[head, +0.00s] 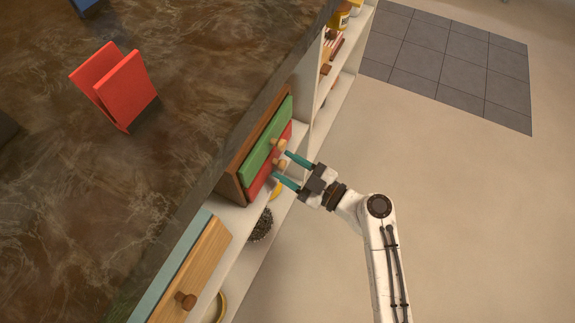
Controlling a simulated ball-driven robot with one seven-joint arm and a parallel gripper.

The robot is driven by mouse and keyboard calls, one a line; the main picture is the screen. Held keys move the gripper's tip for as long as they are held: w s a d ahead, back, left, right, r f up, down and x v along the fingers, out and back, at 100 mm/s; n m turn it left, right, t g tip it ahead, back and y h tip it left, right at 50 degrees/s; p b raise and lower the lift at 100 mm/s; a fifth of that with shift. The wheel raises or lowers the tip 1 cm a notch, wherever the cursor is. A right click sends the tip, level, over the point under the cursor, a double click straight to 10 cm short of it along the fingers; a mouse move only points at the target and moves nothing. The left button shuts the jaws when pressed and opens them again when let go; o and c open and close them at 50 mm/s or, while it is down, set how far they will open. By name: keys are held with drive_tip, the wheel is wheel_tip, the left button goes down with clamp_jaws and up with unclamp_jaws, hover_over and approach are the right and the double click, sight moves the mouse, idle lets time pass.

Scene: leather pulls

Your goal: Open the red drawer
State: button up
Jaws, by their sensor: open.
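The red drawer (257,182) is the lower front in a small wooden cabinet on a shelf under the dark counter. It looks closed. A tan pull (279,163) stands out from it. The green drawer (262,146) sits just above, with its own tan pull (280,143). My gripper (281,164) is open, its teal fingers pointing at the cabinet from the right. The fingertips lie on either side of the lower pull in the picture. I cannot tell whether they touch it. The fingers hide part of the red front.
A wooden front with a brown knob (186,299) is at lower left. A dark round object (261,226) and yellow items lie on the lower shelf. A red holder (117,87) stands on the counter (60,200). The floor (440,200) right of the shelves is clear.

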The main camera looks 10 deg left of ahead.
drive_tip(key=shift+w+a, duration=0.1)
drive_tip(key=shift+a, duration=0.15)
clamp_jaws()
idle(0.3)
drive_tip(key=shift+d+f, duration=0.1)
